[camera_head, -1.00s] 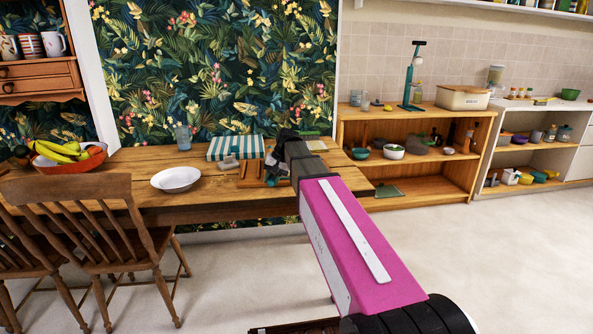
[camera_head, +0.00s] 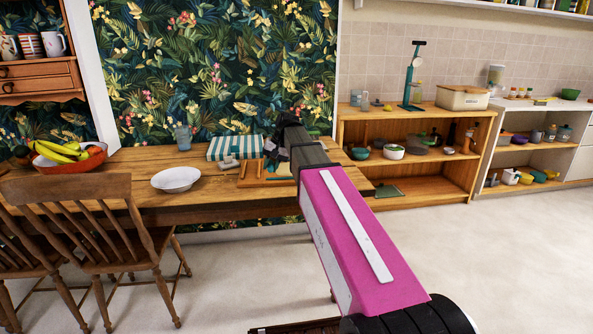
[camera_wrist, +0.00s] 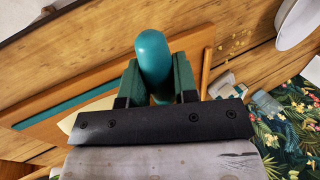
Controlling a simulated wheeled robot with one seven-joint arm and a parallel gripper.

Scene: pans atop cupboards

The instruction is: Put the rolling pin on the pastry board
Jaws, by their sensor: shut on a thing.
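My gripper (camera_wrist: 157,85) is shut on a teal, rounded thing that I take to be the rolling pin (camera_wrist: 153,52). It stands between the two green fingers, its rounded end towards the wrist camera; its far part is hidden. An orange-brown wooden board, likely the pastry board (camera_wrist: 196,48), lies on the table below and behind the fingers, with a teal strip along it. In the head view my gripper (camera_head: 272,159) is small and dark above the board (camera_head: 254,183), which my arm partly covers. I cannot tell whether the pin touches the board.
The wooden table (camera_head: 222,199) also holds a white bowl (camera_head: 176,181), a striped teal-and-white thing (camera_head: 236,146), a glass jug (camera_head: 183,138) and a red fruit bowl (camera_head: 70,162). Small pale things (camera_head: 229,164) lie left of the board. Chairs (camera_head: 92,215) stand in front.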

